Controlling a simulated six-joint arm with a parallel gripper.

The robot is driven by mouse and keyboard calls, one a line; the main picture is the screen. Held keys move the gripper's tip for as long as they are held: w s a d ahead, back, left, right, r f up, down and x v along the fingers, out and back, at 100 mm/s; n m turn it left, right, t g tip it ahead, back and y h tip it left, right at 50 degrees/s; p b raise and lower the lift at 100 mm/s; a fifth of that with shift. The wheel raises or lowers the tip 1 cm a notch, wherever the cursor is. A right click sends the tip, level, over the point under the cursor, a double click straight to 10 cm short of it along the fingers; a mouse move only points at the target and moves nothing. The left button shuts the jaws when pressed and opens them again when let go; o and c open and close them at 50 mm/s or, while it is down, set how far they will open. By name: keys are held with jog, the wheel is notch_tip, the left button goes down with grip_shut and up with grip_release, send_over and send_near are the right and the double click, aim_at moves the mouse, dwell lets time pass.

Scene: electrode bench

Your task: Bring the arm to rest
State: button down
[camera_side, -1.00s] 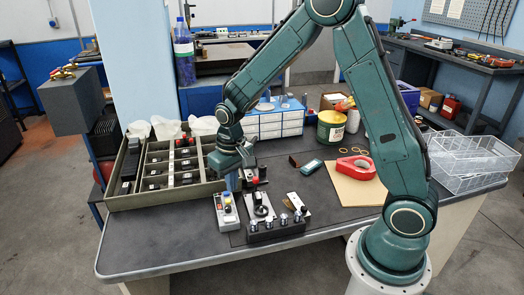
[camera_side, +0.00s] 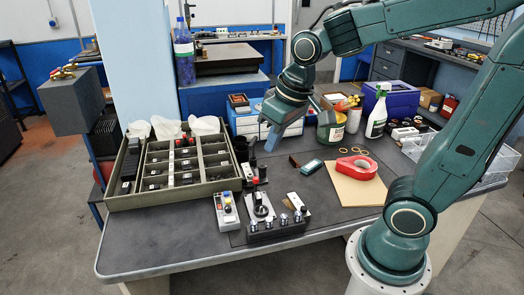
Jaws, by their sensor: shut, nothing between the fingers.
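My gripper (camera_side: 274,138) hangs in the air above the back of the bench, in front of the blue and white drawer unit (camera_side: 240,122). It points down and slightly left, and its blue-grey fingers are shut with nothing between them. It is clear of the items on the dark bench top (camera_side: 150,240). Behind it, the arm bends up at the wrist and runs right, out of the top of the picture.
A compartmented tray (camera_side: 128,200) with several small parts stands at the left. A control box (camera_side: 227,212) and a dark block with several knobs (camera_side: 276,231) stand mid-bench. A spray bottle (camera_side: 377,112) stands behind. The front left bench is clear.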

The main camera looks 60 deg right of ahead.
jog(key=s+r+n+t, duration=0.1)
jog(key=s+r+t, duration=0.1)
jog(key=s, duration=0.8)
jog(key=shift+a+r, duration=0.25)
jog(key=shift+r, duration=0.25)
